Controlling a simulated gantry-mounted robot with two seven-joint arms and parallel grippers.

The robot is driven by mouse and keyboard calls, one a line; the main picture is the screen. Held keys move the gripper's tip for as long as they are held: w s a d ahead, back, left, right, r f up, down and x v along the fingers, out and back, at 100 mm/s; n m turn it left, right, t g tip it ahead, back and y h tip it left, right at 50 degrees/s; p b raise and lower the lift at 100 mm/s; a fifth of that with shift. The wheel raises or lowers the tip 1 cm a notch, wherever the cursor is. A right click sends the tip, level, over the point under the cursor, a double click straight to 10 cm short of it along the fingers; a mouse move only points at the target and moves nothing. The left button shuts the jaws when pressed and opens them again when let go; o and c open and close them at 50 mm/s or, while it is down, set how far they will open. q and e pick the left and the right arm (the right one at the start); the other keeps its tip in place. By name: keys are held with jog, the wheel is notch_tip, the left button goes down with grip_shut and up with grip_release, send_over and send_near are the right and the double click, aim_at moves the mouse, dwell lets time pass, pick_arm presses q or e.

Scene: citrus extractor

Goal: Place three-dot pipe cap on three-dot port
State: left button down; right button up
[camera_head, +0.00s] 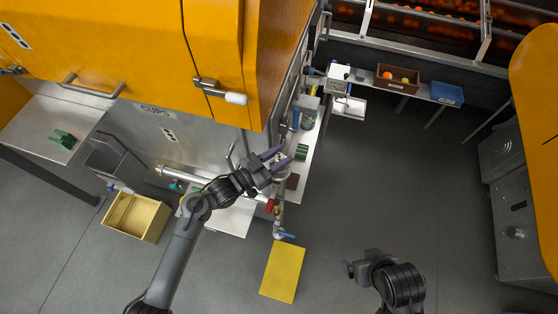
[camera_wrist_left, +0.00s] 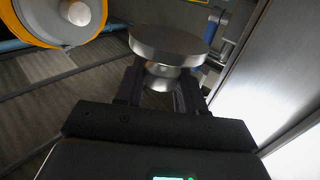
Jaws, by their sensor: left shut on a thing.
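My left gripper (camera_head: 279,160) is at the right side of the orange machine, over the narrow side shelf. In the left wrist view its fingers (camera_wrist_left: 162,92) are shut on a round, shiny metal pipe cap (camera_wrist_left: 168,43) with a wide disc on a narrower neck. No dots can be made out on the cap. A yellow ring with a pale hub (camera_wrist_left: 76,13) shows at the upper left of that view, apart from the cap. I cannot tell which port carries three dots. My right gripper (camera_head: 352,268) is low at the right, apart from the machine; its jaw state is unclear.
The orange machine (camera_head: 150,50) fills the upper left. The side shelf (camera_head: 311,150) holds green and blue items. Below are a pipe with a blue-handled valve (camera_head: 285,235), a yellow mat (camera_head: 283,272) and a tan bin (camera_head: 135,217). The floor at centre right is clear.

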pick_arm(q)
jog(key=shift+f, duration=1.45)
jog(key=shift+f, duration=0.2)
jog(key=c, duration=0.7)
grip_release()
jog(key=shift+r, duration=0.1)
